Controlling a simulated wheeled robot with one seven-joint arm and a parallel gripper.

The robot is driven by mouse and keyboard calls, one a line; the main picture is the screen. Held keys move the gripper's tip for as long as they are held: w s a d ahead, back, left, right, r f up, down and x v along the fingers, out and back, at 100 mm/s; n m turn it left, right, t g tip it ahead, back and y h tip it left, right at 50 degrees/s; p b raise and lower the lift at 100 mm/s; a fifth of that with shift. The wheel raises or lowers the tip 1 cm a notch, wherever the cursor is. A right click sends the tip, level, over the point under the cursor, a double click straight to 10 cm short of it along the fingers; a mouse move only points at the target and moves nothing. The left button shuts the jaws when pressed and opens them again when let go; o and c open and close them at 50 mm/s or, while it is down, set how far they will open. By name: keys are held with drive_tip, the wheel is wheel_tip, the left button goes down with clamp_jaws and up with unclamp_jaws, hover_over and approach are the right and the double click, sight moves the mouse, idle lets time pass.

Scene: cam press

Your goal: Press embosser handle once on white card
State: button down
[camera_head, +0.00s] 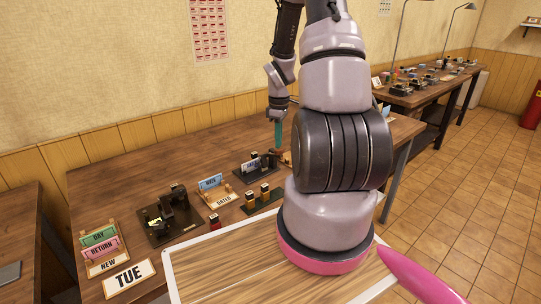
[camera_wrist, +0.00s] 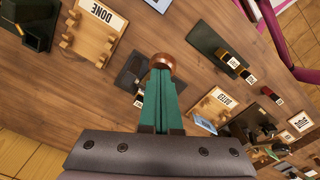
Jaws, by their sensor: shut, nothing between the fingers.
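My gripper (camera_head: 277,147) reaches down over the dark wooden table. Its teal fingers (camera_wrist: 160,98) are shut together with nothing between them. In the wrist view a round brown knob (camera_wrist: 162,60) shows right at the fingertips; I cannot tell whether they touch it. A black device on a dark base (camera_wrist: 131,80) lies beneath and behind the fingers, partly hidden by them. It also shows in the head view (camera_head: 247,170), below the gripper. I cannot make out a white card under the knob.
A second black press (camera_head: 165,222) stands left. A wooden DATED rack (camera_head: 220,201) and a black tray with small stamps (camera_head: 262,198) stand nearer. Left are DAY, RETURN and NEW signs (camera_head: 100,240) and a TUE card (camera_head: 129,278). A DONE tray (camera_wrist: 98,32) shows in the wrist view.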

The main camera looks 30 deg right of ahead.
drive_tip(key=shift+r, duration=0.9)
drive_tip(key=shift+r, duration=2.5)
drive_tip(key=s+a+r+m+t, duration=0.25)
drive_tip(key=a+r, duration=0.25)
drive_tip(key=r, duration=0.4)
drive_tip(key=s+a+r+m+t, duration=0.15)
drive_tip(key=a+r+m, duration=0.25)
drive_tip(key=r, duration=0.4)
drive_tip(key=s+a+r+m+t+y, duration=0.2)
drive_tip(key=s+a+r+m, duration=0.4)
drive_tip(key=s+a+r, duration=0.3)
drive_tip(key=s+r+t, duration=0.1)
drive_tip(key=s, duration=0.3)
drive_tip(key=shift+r, duration=0.3)
